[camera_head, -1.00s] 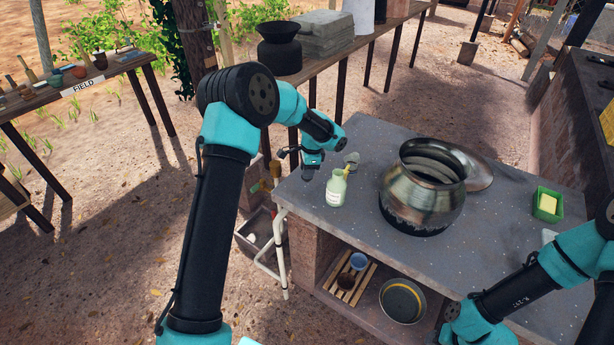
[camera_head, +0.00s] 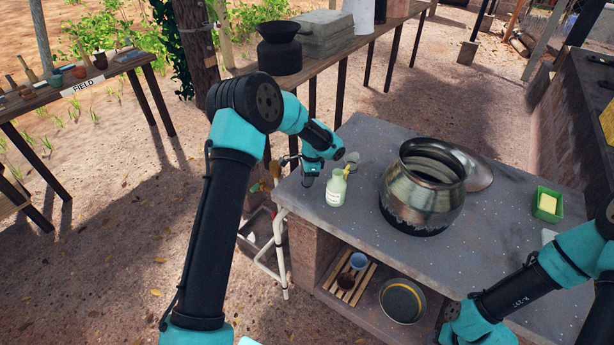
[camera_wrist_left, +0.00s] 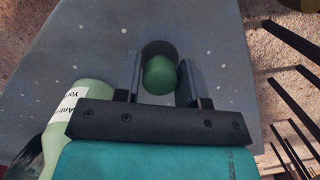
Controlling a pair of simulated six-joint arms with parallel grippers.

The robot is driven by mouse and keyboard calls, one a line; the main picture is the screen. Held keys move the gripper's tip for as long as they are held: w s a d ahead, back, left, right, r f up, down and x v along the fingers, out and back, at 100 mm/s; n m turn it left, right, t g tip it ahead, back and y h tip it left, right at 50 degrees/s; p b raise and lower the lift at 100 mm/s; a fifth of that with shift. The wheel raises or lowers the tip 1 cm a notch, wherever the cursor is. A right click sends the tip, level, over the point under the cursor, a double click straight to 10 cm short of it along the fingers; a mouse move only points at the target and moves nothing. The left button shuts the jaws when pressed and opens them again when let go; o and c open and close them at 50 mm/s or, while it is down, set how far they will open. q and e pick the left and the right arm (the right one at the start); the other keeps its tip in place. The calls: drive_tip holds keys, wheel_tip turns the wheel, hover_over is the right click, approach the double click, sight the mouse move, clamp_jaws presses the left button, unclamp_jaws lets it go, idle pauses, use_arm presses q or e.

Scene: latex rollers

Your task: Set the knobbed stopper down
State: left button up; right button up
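The knobbed stopper shows in the left wrist view as a rounded green knob (camera_wrist_left: 160,75), with a dark round patch behind it that may be its base or a shadow. My left gripper (camera_wrist_left: 160,82) has one finger on each side of the knob and appears shut on it. In the head view my left gripper (camera_head: 309,172) is low at the left edge of the grey table (camera_head: 330,243), left of the pale green bottle (camera_head: 336,190). The stopper cannot be made out there. My right gripper is not clearly visible.
The labelled bottle also shows close beside the gripper in the left wrist view (camera_wrist_left: 75,105). A large metal pot (camera_head: 424,195) stands mid-table, with a round lid (camera_head: 480,172) behind it. A green tray with a yellow block (camera_head: 547,203) is at the right.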

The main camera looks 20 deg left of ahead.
use_arm(q)
drive_tip(key=o, duration=0.3)
drive_tip(key=shift+o, duration=0.2)
drive_tip(key=shift+r, duration=0.15)
wheel_tip(320, 180, up, 12)
drive_tip(key=w+d, duration=0.1)
drive_tip(key=shift+d, duration=0.25)
idle(0.4)
